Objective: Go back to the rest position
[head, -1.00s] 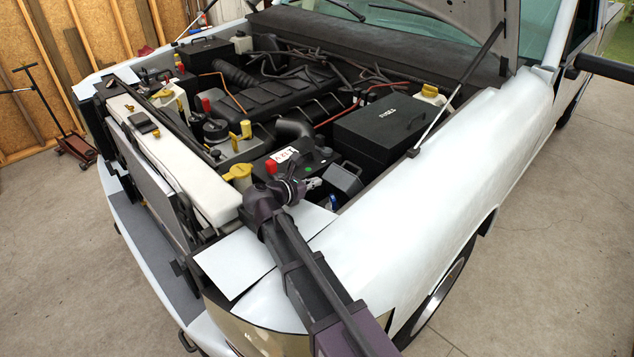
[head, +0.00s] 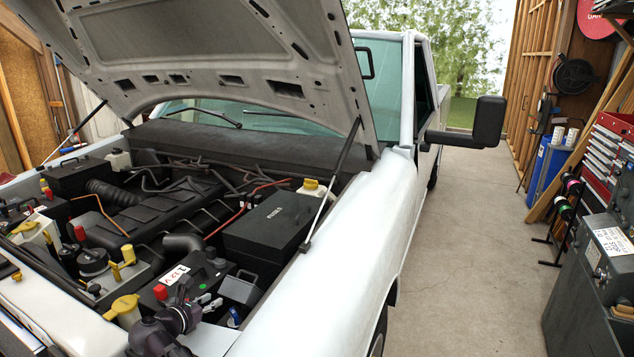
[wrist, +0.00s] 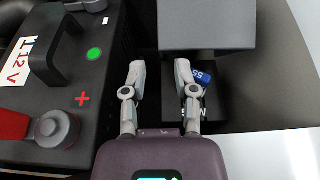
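My gripper (head: 207,305) is over the front corner of the engine bay, beside the black 12 V battery (head: 182,279). In the wrist view my gripper (wrist: 161,72) has its two grey fingers apart, with nothing held between them. The battery (wrist: 62,75) is to its left, with a handle, a green dot and a red terminal cap. A grey box (wrist: 207,24) lies just beyond the fingertips. A small blue item (wrist: 203,78) is partly hidden behind the right finger.
The raised hood (head: 215,45) and its prop rod (head: 333,185) stand over the bay. A black fuse box (head: 268,228) sits behind the gripper. The white fender (head: 340,225) is to the right. Bare floor (head: 470,230) lies between truck and the tool chest (head: 605,150).

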